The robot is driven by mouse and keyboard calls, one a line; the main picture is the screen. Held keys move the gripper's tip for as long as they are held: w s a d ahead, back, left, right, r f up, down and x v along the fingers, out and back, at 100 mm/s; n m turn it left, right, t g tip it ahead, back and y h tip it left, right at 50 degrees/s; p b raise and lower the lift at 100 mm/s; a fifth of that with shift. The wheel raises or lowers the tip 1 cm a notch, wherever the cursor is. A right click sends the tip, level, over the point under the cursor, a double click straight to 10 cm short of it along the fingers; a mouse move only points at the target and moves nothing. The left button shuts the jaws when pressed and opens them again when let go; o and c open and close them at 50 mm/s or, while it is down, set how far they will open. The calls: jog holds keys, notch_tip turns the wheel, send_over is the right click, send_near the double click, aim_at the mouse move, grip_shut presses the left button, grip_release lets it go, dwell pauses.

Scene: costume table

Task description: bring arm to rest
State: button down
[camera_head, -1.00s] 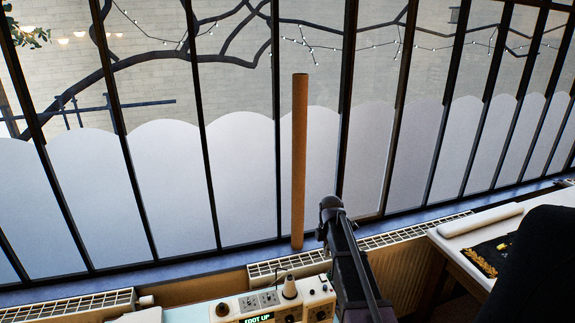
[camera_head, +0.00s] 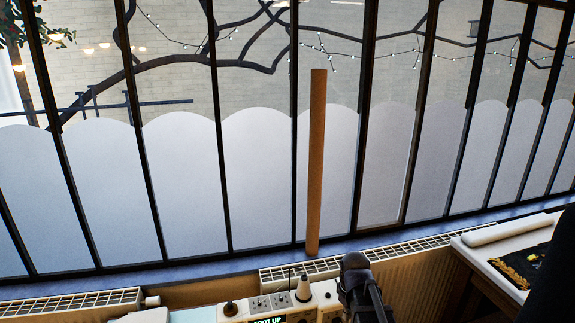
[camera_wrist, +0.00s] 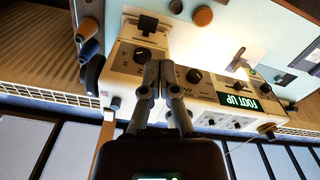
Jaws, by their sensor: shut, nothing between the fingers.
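My gripper (camera_wrist: 159,70) shows in the wrist view with its two grey fingers together and nothing between them. Its fingers appear in front of a cream machine (camera_wrist: 205,90) with black knobs and a lit "FOOT UP" display (camera_wrist: 238,102). I cannot tell whether they touch it. In the head view, part of my dark arm (camera_head: 358,282) shows at the bottom, right of the machine (camera_head: 238,309). The gripper's fingers cannot be made out there.
A tall brown tube (camera_head: 316,165) stands upright against the window. White radiators (camera_head: 80,303) run below the blue sill (camera_head: 190,270). A white table (camera_head: 490,250) at right holds a pale roll (camera_head: 507,229) and a dark cloth piece (camera_head: 520,266). A black shape hides its right side.

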jog(key=s+f+m+b, duration=0.4)
jog(key=s+m, duration=0.2)
jog(key=s, duration=0.1)
jog(key=shift+s+a+f+m, duration=0.2)
jog(key=shift+s+f+m, duration=0.1)
jog(key=shift+f, duration=0.1)
jog(key=c, duration=0.6)
grip_release()
jog(key=shift+w, duration=0.1)
jog(key=shift+o, duration=0.2)
jog(key=w+d+r+n+t+p, duration=0.1)
jog(key=w+r+t+p, duration=0.1)
jog(key=w+r+p, duration=0.4)
jog(key=w+d+r+n+t+y+p, duration=0.1)
jog(key=w+r+p, duration=0.5)
jog(key=w, duration=0.9)
jog(key=shift+w+d+r+n+t, duration=0.15)
jog(key=shift+d+r+n+t, duration=0.3)
jog(key=shift+r+t, duration=0.25)
jog(key=b+x, duration=1.2)
jog(key=x, duration=0.1)
jog(key=shift+a+f+b, duration=0.15)
jog(key=shift+f+b, duration=0.15)
jog(key=shift+f, duration=0.1)
